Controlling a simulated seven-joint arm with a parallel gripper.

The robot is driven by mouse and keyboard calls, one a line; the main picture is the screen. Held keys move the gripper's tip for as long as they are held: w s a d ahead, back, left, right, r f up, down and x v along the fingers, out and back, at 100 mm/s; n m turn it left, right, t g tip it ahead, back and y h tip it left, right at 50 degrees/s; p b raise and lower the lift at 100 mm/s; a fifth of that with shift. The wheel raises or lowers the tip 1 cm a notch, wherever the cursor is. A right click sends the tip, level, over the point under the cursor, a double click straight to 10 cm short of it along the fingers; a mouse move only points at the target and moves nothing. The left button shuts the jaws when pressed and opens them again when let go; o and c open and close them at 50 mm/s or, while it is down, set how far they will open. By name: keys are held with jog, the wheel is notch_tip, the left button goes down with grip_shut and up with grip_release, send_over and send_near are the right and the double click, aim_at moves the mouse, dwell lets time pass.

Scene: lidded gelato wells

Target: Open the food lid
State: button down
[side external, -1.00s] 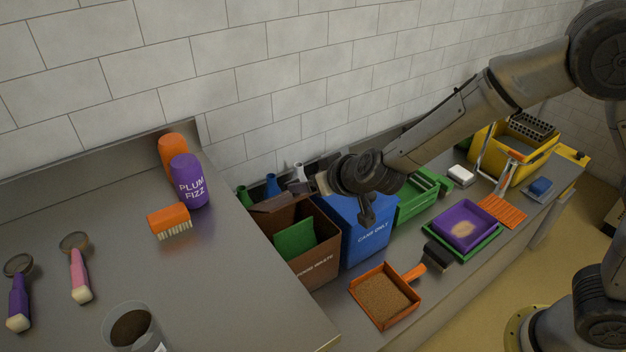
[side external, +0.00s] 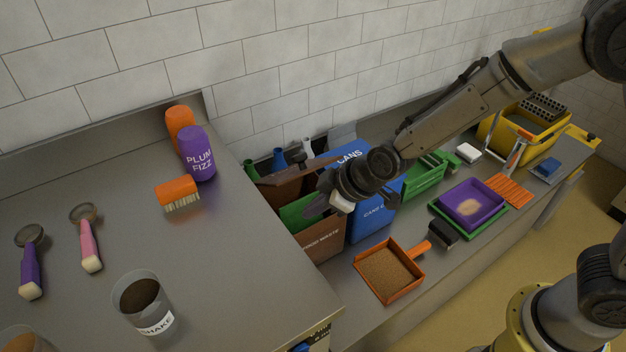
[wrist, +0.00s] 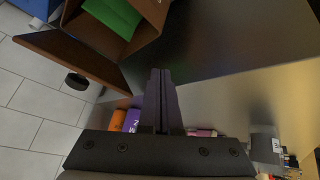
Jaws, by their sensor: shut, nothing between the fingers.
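The brown food waste bin (side external: 325,240) stands beside the raised counter in the side external view. Its brown lid (side external: 292,174) stands raised at the back of the bin, and the mouth shows green contents (side external: 298,211). In the wrist view the open bin (wrist: 155,12) is at the top, with green contents (wrist: 114,14). The lid (wrist: 72,55) is swung away from the mouth, with a dark round knob (wrist: 77,82). My gripper (wrist: 160,72) is shut and empty, apart from the lid in the picture. In the side external view my gripper (side external: 318,203) is in front of the bin, its fingertips unclear.
A blue cans bin (side external: 374,215) stands right of the brown bin, partly behind my wrist. An orange dustpan (side external: 388,273) lies in front. The raised counter (side external: 235,250) at left holds a purple bottle (side external: 197,155), an orange brush (side external: 177,190) and a cup (side external: 143,301).

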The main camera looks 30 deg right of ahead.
jog(key=s+d+f+n+g+h, duration=0.2)
jog(key=s+d+f+n+g, duration=0.1)
jog(key=s+d+f+n, duration=0.25)
jog(key=d+n+t+h, duration=0.3)
jog(key=d+n+h, duration=0.2)
jog(key=d+n, duration=0.45)
jog(key=w+a+r+n+t+y, duration=0.1)
jog(key=a+r+n+t+y, duration=0.1)
jog(key=a+n+t, duration=0.3)
jog(key=w+a+r+n+t+y, duration=0.2)
jog(key=a+n, duration=0.2)
jog(key=n, duration=0.3)
jog(key=w+f, duration=0.1)
jog(key=w, duration=1)
jog(key=shift+a+f, duration=0.2)
jog(key=shift+a, duration=0.05)
